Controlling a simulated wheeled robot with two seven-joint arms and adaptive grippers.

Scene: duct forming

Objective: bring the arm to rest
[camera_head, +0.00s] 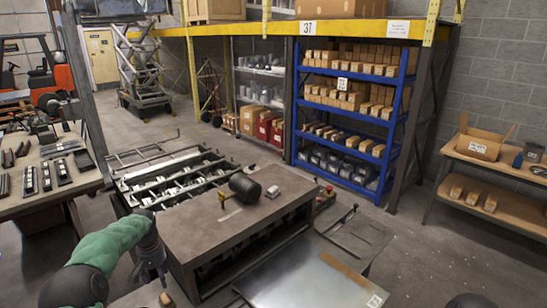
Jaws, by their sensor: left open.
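My left arm (108,243), green and black, comes in from the lower left. Its gripper (154,275) points down beside the left front corner of the brown-topped workbench (225,222). The gripper is open and no object shows between its fingers. The fingertips are small and dark here. A small brown block (166,299) lies just below them at the bottom edge. My right gripper does not show.
A dark mallet-like tool (243,187) lies on the workbench. A metal sheet (310,280) lies in front of it. A table with parts (45,170) stands left, a blue shelf (350,110) behind, and another bench (490,190) right. Open floor lies at the right.

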